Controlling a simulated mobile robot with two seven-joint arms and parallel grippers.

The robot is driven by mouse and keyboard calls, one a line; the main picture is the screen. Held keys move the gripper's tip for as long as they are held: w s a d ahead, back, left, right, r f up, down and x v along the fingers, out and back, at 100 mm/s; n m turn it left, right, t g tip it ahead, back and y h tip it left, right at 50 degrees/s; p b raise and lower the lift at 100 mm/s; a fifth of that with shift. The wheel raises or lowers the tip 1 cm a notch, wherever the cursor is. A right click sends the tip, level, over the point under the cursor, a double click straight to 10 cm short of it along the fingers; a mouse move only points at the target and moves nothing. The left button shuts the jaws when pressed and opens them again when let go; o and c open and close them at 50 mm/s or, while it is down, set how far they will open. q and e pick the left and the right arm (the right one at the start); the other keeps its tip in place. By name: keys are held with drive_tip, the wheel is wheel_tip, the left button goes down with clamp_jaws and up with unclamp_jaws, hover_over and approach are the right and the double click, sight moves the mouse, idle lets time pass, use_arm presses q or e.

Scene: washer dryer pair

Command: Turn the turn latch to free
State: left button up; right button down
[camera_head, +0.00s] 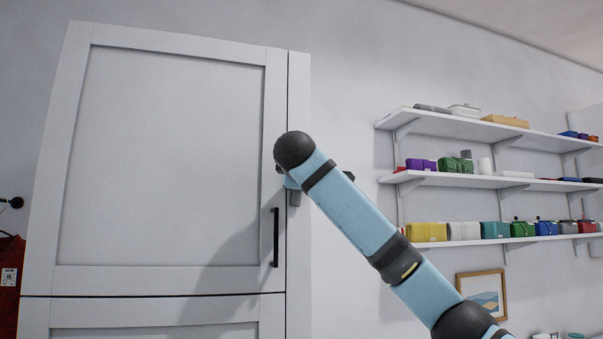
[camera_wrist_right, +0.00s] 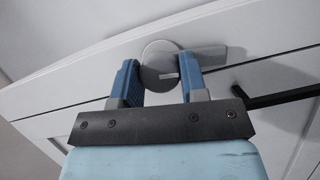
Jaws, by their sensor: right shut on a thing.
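The turn latch (camera_wrist_right: 160,66) is a round grey knob with a small pale mark, set at the edge of a white cabinet door (camera_head: 165,160). In the right wrist view my right gripper (camera_wrist_right: 160,78) has one blue finger on each side of the knob and is shut on it. A grey plate (camera_wrist_right: 205,56) extends to the right from behind the knob. In the head view my right arm and wrist hide most of the latch. A grey piece of it (camera_head: 294,198) shows just below the wrist. My left gripper is in neither view.
A black vertical door handle (camera_head: 276,237) is on the door just below the latch. Wall shelves (camera_head: 450,125) with boxes and packages are to the right. A framed picture (camera_head: 483,293) hangs below them. A red object (camera_head: 9,285) is at far left.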

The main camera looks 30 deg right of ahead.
drive_tip(key=shift+n, duration=0.6)
drive_tip(key=shift+h, duration=0.3)
drive_tip(key=c, duration=0.7)
unclamp_jaws()
drive_tip(key=b+v, duration=0.4)
drive_tip(key=v, duration=0.9)
drive_tip(key=shift+s+a, duration=0.15)
drive_tip(key=shift+s, duration=0.25)
drive_tip(key=shift+f, duration=0.1)
